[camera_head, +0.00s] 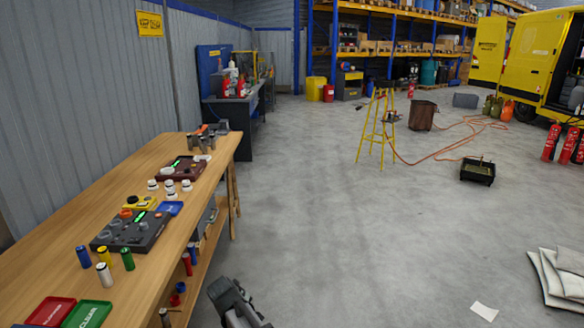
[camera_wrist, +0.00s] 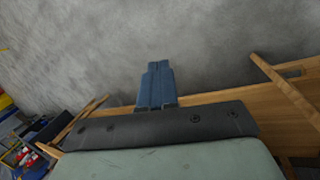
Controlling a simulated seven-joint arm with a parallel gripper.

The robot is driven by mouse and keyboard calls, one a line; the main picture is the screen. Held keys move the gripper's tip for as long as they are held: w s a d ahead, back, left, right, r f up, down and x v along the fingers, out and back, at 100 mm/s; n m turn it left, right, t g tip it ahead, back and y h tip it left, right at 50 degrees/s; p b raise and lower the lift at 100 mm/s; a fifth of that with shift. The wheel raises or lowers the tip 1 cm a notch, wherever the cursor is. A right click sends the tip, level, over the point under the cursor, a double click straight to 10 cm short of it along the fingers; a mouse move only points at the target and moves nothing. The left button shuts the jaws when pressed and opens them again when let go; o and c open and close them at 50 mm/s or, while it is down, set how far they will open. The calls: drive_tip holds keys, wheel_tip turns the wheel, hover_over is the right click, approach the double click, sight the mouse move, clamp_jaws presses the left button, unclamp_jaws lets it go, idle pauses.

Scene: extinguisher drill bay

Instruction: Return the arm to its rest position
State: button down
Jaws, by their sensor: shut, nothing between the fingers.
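My gripper (camera_wrist: 156,68) shows in the wrist view, its two blue fingers closed together with nothing between them. They point out over bare grey concrete, and the edge of a wooden workbench (camera_wrist: 285,118) runs close behind them. In the head view, a dark grey part of my arm shows at the bottom edge, just right of the workbench (camera_head: 176,232) and apart from its top. The fingertips cannot be made out there.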

drive_tip(key=s+d+f+m+g+y, duration=0.1)
drive_tip(key=s+d+f+m, duration=0.35)
drive_tip(key=d, duration=0.65)
drive_tip(key=s+d+f+m+g, duration=0.25)
drive_tip(key=d+m, duration=0.25)
drive_tip(key=d, duration=0.5)
drive_tip(key=s+d+f+m+y, duration=0.1)
drive_tip(key=s+d+f+m, duration=0.35)
drive_tip(key=d, duration=0.65)
drive_tip(key=s+f+g, duration=0.3)
drive_tip(key=s+f, duration=0.6)
drive_tip(key=s, duration=0.5)
drive_tip(key=s+f+g, duration=0.4)
drive_tip(key=s+f, duration=0.6)
drive_tip(key=s, duration=0.4)
drive_tip(key=shift+s+f, duration=0.2)
drive_tip(key=shift+s, duration=0.05)
drive_tip(key=c, duration=1.8)
unclamp_jaws()
drive_tip(key=shift+a, duration=0.1)
